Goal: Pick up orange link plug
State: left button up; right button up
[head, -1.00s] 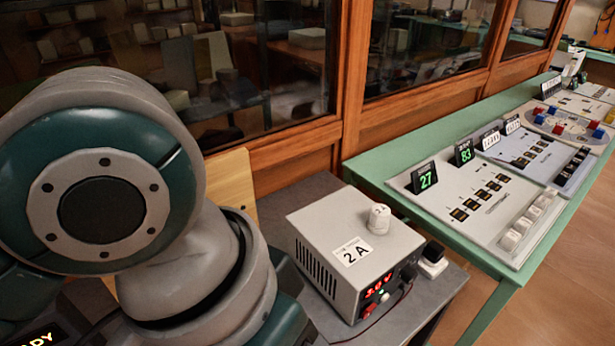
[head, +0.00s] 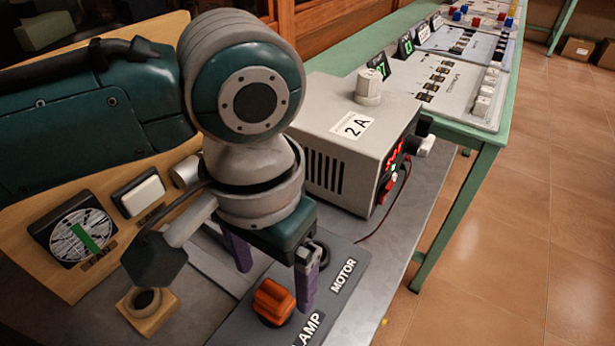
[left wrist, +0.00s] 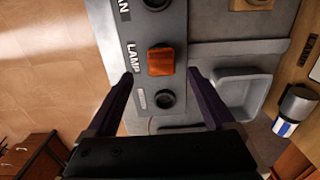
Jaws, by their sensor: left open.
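The orange link plug (head: 273,302) sits upright on a grey socket panel (head: 345,300), beside the LAMP label. In the left wrist view the orange plug (left wrist: 160,61) lies between two dark round sockets. My left gripper (head: 275,288) is open, pointing down, its purple fingers above and just behind the plug in the head view. In the left wrist view the fingertips (left wrist: 160,76) stand to either side of the plug, apart from it. Nothing is held. My right gripper does not show.
A grey power supply box (head: 350,140) marked 2 A stands close behind the panel. A wooden board (head: 30,230) with a fan dial (head: 75,228) is at left. A small wooden ring block (head: 148,308) is near the front. A grey tray (left wrist: 240,90) lies beside the panel.

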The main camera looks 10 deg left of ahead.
aim_at(272, 292)
pick_arm(q)
notch_tip(272, 292, down, 5)
jog(key=shift+s+a+r+b, duration=0.1)
jog(key=shift+a+b, duration=0.05)
jog(key=shift+b, duration=0.4)
jog(key=shift+c, duration=0.2)
grip_shut()
